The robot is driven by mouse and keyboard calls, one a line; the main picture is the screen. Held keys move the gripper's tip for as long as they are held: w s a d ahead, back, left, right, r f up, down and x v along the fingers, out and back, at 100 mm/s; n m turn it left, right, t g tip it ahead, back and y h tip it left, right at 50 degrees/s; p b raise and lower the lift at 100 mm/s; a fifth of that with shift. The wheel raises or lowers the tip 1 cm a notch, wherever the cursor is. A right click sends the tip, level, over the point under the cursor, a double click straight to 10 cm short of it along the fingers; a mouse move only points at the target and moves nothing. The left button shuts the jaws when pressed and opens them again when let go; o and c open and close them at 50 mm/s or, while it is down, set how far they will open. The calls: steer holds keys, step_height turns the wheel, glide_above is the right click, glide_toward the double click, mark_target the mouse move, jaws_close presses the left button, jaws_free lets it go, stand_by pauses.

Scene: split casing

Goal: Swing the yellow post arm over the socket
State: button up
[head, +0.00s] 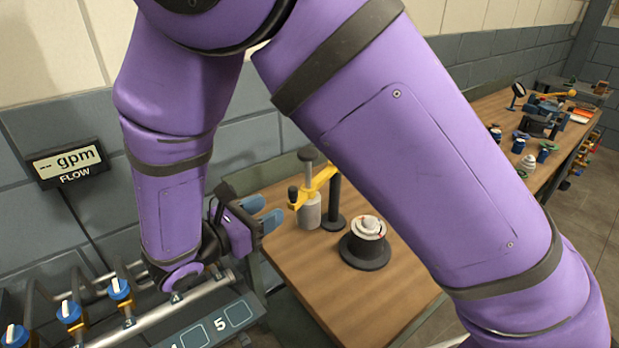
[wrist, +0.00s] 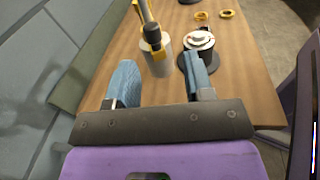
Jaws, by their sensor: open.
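The yellow post arm (head: 320,181) sits on a dark upright post (head: 334,207) on the wooden bench. Its outer end, with a dark knob, is above or beside a pale grey cylinder (head: 309,212). The arm's yellow end (wrist: 157,51) and dark knob also show in the wrist view. What looks like the socket (head: 364,249), a dark round base with a white stepped top, stands to the right, apart from the arm's end. My gripper (head: 264,214) is open and empty, left of the arm's end; its blue fingers (wrist: 160,80) point toward the cylinder and arm.
The wooden bench top (head: 335,290) is clear in front of the socket. A pipe manifold with blue knobs (head: 70,311) is at lower left, below a flow display (head: 67,162). Another bench (head: 490,108) stands at right.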

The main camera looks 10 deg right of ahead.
mark_target(289, 193)
steer(key=shift+n+t, duration=0.3)
steer(key=shift+t, duration=0.2)
steer(key=x, duration=1)
steer(key=shift+w, duration=0.35)
jaws_close()
